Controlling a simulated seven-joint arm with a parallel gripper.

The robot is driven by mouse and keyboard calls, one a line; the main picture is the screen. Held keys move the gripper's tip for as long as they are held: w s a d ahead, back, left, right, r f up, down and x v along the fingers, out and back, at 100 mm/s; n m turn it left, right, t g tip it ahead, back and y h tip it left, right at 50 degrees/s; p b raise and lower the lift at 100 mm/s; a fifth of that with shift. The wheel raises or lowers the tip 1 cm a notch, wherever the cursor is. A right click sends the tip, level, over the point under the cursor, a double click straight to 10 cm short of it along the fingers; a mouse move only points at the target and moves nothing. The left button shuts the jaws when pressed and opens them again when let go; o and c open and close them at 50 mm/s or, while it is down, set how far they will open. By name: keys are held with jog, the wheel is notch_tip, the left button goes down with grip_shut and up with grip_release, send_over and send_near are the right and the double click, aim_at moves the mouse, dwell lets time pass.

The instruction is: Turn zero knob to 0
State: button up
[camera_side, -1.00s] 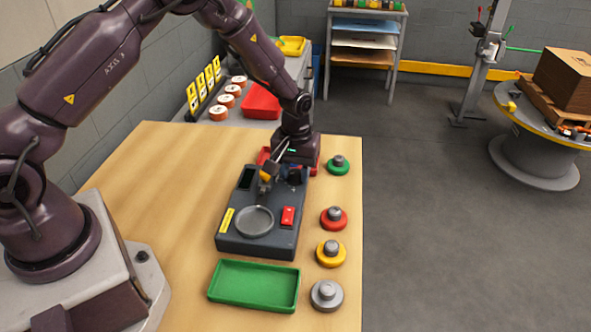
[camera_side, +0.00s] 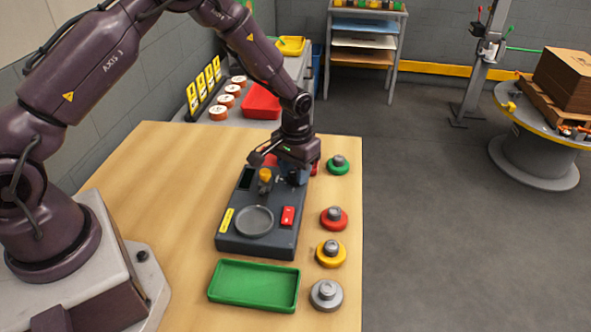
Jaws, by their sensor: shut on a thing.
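A dark grey scale-like device (camera_side: 240,243) lies on the wooden table, with a round grey pan (camera_side: 255,221), a red button (camera_side: 288,215), a yellow label and a small dark display (camera_side: 246,179). An orange-yellow knob (camera_side: 265,175) stands upright near its back.
Green, red, yellow and grey round knobbed weights (camera_side: 334,219) stand in a row along the table's right edge. An empty green tray (camera_side: 254,286) lies in front of the device. Something red shows behind my gripper. The table's left part is clear.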

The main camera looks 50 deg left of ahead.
jog(key=shift+m, duration=0.6)
jog(key=o, duration=0.9)
notch_tip(320, 180, up, 13)
